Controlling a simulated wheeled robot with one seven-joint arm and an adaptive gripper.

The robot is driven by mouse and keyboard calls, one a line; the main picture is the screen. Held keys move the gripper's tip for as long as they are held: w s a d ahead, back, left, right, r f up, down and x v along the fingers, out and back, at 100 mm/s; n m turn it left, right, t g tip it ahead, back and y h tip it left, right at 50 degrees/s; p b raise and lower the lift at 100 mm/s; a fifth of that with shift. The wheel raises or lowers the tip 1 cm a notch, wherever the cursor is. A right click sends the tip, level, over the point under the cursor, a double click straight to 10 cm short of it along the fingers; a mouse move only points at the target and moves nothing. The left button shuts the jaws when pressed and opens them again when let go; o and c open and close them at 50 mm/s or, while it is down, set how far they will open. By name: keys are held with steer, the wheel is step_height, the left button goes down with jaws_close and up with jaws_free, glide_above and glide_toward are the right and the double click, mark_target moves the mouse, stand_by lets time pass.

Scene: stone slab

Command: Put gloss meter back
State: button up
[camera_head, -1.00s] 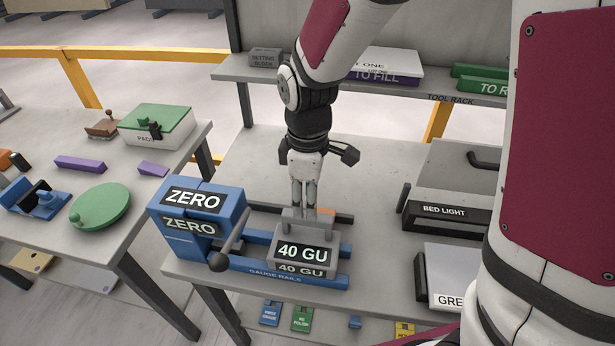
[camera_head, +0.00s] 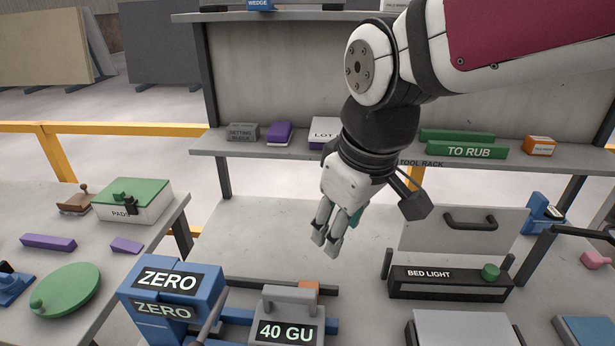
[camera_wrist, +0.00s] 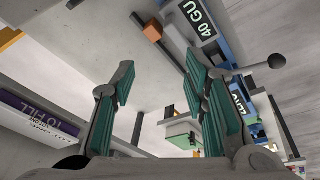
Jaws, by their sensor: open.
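The gloss meter is a grey block with a handle on top and a display reading 40 GU (camera_head: 288,322). It sits on the blue gauge rails (camera_head: 240,318), to the right of the blue ZERO block (camera_head: 172,296). My gripper (camera_head: 326,240) is open and empty, above and behind the meter and apart from it. In the wrist view the gripper's green-padded fingers (camera_wrist: 160,95) are spread with nothing between them. The meter also shows at the top of the wrist view (camera_wrist: 190,22).
The tool rack shelf (camera_head: 290,148) behind holds a setting block (camera_head: 243,132), a purple block (camera_head: 279,134) and a green TO RUB block (camera_head: 466,150). The BED LIGHT unit (camera_head: 450,280) stands at right. The slab's middle (camera_head: 260,235) is clear. A side table at left holds pads (camera_head: 125,208).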

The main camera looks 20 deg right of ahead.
steer(key=s+d+r+m+t, duration=0.2)
steer(key=s+d+r+m, duration=0.1)
steer(key=s+m, duration=0.2)
steer(key=shift+s+d+r+m, duration=0.2)
steer(key=shift+s+m, duration=0.2)
steer(key=shift+s, duration=0.55)
stand_by(0.5)
